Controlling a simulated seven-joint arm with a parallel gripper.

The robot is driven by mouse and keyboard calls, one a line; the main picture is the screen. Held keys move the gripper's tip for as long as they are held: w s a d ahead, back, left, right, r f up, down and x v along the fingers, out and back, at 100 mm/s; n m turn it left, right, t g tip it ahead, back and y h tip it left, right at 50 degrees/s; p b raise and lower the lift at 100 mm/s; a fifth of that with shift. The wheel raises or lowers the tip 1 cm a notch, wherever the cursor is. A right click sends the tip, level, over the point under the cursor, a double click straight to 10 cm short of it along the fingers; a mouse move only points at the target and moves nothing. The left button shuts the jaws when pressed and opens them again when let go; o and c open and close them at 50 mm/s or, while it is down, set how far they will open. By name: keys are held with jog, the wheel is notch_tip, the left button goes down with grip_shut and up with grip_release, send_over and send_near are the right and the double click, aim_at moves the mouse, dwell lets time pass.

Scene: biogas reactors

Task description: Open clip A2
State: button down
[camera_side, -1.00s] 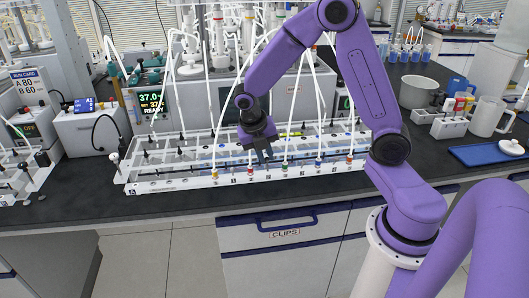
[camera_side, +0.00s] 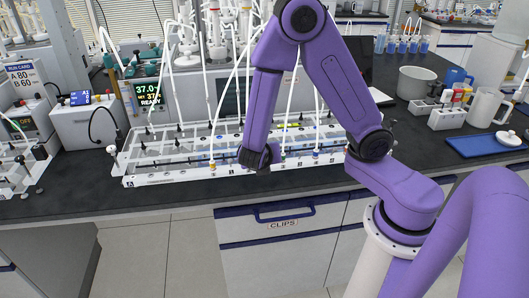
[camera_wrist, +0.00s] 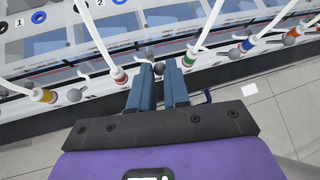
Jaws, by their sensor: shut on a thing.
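My gripper (camera_wrist: 160,90) is at the front edge of the white rack (camera_side: 185,172), low down. Its two blue fingers are shut on a grey ball knob (camera_wrist: 157,68), which shows between the fingertips. The knob is just right of the red-collared tube fitting (camera_wrist: 120,75), the second from the left in the wrist view. I take it as the knob of clip A2, but no label on it is readable. In the side view my gripper (camera_side: 260,162) hides this fitting and the knob.
A yellow-collared fitting (camera_wrist: 48,97) stands left, with its own grey knob (camera_wrist: 75,95). Green (camera_wrist: 188,61) and blue (camera_wrist: 245,46) fittings stand close on the right. White tubes rise from these fittings. Free floor lies in front of the bench.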

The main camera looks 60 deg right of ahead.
jog(key=shift+s+a+f+t+h, duration=0.15)
jog(key=shift+a+t+h, duration=0.05)
jog(key=shift+t+h, duration=0.25)
dwell(0.4)
jog(key=c, duration=1.1)
grip_release()
jog(key=shift+a, duration=0.1)
jog(key=v, duration=1.7)
jog(key=shift+s, duration=0.15)
jog(key=shift+a+f, duration=0.1)
